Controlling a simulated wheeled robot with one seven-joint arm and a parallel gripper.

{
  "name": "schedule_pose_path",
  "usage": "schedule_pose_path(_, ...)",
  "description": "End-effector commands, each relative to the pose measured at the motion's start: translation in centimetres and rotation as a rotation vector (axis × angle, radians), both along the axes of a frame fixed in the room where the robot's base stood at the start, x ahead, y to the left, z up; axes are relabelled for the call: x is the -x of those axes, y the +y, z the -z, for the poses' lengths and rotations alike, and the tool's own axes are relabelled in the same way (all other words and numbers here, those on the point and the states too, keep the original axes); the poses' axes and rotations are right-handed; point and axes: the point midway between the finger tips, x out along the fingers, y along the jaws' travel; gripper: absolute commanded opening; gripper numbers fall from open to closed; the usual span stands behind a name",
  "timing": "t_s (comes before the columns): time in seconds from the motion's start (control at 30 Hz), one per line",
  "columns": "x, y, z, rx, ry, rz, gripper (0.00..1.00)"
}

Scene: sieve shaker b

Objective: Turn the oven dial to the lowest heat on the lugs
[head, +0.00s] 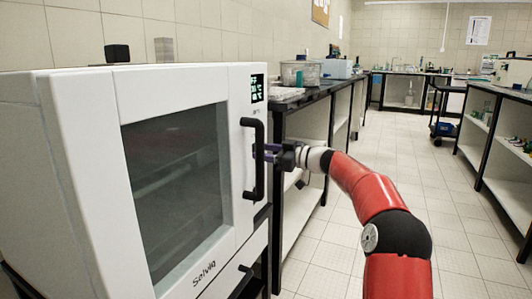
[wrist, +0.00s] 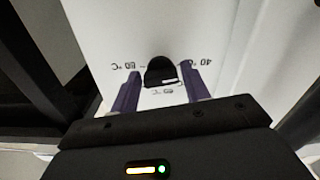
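The white oven (head: 90,120) with a dark glass door stands at the left in the head view. Its black dial (wrist: 160,72) shows in the wrist view on a white panel. Upside-down labels read 80 °C on its left, 40 °C on its right and 60 °C below it. A short white mark sits at the dial's lower edge. My gripper (wrist: 161,88) is open, with one purple finger on each side of the dial and a gap to each. I cannot tell how deep the fingers reach. In the head view my gripper (head: 268,153) is partly behind the door handle, and the dial is hidden.
The black door handle (head: 252,160) stands out from the oven right by my gripper. A dark-topped bench (head: 320,95) with open shelves runs behind. Another shelved bench (head: 505,140) is at the right. The tiled floor (head: 400,150) between them is clear.

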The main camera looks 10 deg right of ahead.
Motion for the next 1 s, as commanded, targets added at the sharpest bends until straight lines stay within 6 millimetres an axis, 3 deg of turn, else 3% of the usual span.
schedule_pose_path(0.03,0.01,-0.01,0.00,0.000,0.000,0.000,0.39)
schedule_pose_path(0.23,0.01,-0.02,-0.01,0.000,0.000,0.000,0.15)
schedule_pose_path(0.57,0.03,-0.04,0.08,-0.031,0.043,0.000,0.15)
schedule_pose_path(1.0,0.14,0.04,0.03,-0.232,0.316,0.000,0.15)
